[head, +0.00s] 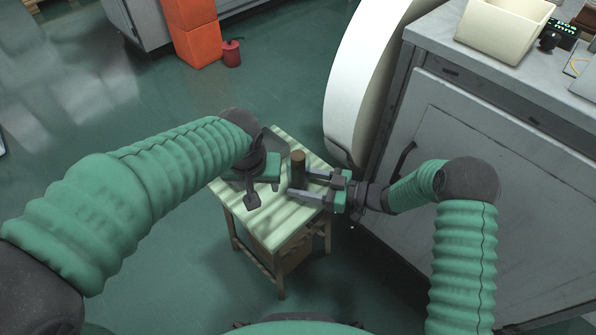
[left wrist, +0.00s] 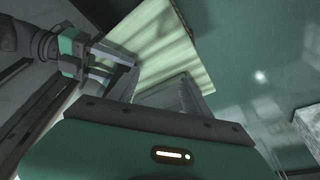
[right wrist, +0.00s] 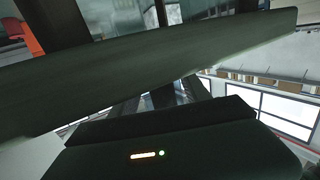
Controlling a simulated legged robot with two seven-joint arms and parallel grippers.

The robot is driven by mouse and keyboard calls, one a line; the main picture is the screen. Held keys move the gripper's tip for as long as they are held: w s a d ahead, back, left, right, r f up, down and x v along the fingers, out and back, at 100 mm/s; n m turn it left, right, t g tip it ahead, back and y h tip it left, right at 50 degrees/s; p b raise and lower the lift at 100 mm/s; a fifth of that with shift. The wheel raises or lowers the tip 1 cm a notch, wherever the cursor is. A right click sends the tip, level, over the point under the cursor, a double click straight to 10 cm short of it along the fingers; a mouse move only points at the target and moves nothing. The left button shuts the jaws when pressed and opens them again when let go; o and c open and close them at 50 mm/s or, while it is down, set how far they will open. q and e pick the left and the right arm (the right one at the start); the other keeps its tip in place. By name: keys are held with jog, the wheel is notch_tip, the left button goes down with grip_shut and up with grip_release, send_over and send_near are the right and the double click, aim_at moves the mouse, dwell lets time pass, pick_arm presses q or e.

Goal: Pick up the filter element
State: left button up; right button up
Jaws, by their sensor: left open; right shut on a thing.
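The filter element seems to be the brown upright cylinder (head: 298,160) above the small table in the head view. My right gripper (head: 303,184) is shut on it, with a finger on either side. My left gripper (head: 264,184) is open, over the table just left of the cylinder. In the left wrist view its fingers (left wrist: 157,88) are spread, with nothing seen between them. My right gripper shows at the upper left there. The cylinder's lower end is partly hidden by my right gripper.
The small table (head: 280,222) has a pale green striped top. A grey cabinet (head: 480,150) with a beige bin (head: 503,30) on it stands right, beside a large white curved panel (head: 362,70). Orange boxes (head: 192,35) and a red can (head: 231,54) stand at the back.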

pick_arm(q)
jog(key=t, duration=0.1)
send_near(298, 156)
jog(key=shift+n, duration=0.3)
jog(key=x, duration=0.8)
jog(key=shift+w+f, duration=0.15)
jog(key=shift+f, duration=0.2)
grip_shut()
